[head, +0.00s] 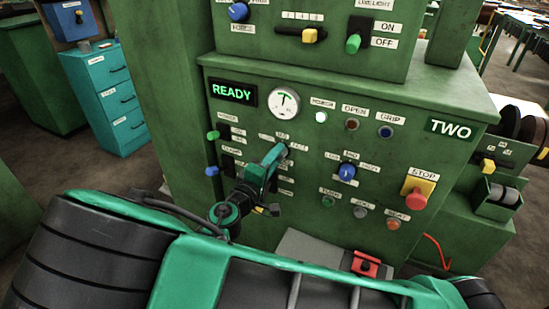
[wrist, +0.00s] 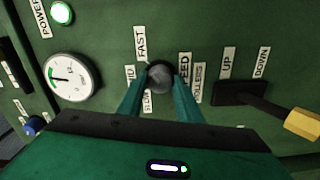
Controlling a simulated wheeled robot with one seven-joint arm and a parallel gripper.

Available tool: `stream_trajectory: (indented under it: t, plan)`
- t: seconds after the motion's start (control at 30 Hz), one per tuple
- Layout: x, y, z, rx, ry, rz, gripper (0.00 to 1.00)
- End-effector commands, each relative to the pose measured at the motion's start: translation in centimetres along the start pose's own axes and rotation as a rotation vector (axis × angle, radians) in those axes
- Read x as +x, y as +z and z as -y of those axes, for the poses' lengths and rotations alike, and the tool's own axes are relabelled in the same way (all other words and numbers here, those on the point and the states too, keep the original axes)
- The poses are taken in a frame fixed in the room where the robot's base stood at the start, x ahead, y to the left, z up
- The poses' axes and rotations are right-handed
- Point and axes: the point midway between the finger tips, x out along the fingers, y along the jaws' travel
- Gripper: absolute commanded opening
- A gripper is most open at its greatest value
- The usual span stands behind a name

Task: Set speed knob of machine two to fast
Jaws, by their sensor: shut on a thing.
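Machine two (head: 335,195) is a green cabinet with a lit READY sign and a TWO plate. Its speed knob (wrist: 160,77) is a dark rounded knob in the wrist view, ringed by SLOW, MID and FAST labels (wrist: 140,43), with a SPEED label (wrist: 185,70) beside it. My gripper (head: 280,150) reaches the panel below the round gauge. In the wrist view its teal fingers (wrist: 160,84) are closed on the knob from both sides. The knob's pointer is hidden, so I cannot tell its setting. In the head view my gripper covers the knob.
A yellow-tipped UP/DOWN lever (wrist: 302,124) sits near the fingers. The round gauge (head: 284,103) is above my gripper. A blue knob (head: 347,171) and a red STOP button (head: 416,198) are to the right. Green and blue levers (head: 212,135) are to the left.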

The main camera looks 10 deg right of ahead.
Motion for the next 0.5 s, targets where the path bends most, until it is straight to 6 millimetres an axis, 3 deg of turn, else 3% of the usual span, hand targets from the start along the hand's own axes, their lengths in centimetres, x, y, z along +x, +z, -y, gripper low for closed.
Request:
stream_trajectory:
  t: [0.13,0.17,0.2,0.5]
  plan:
    - [-0.06,0.16,0.38,-0.004,-0.009,0.003,0.09]
    - [-0.06,0.16,0.39,-0.005,-0.009,0.003,0.39]
    - [-0.06,0.15,0.38,-0.005,-0.009,0.003,0.48]
    - [-0.08,0.05,0.17,-0.003,-0.004,0.001,0.50]
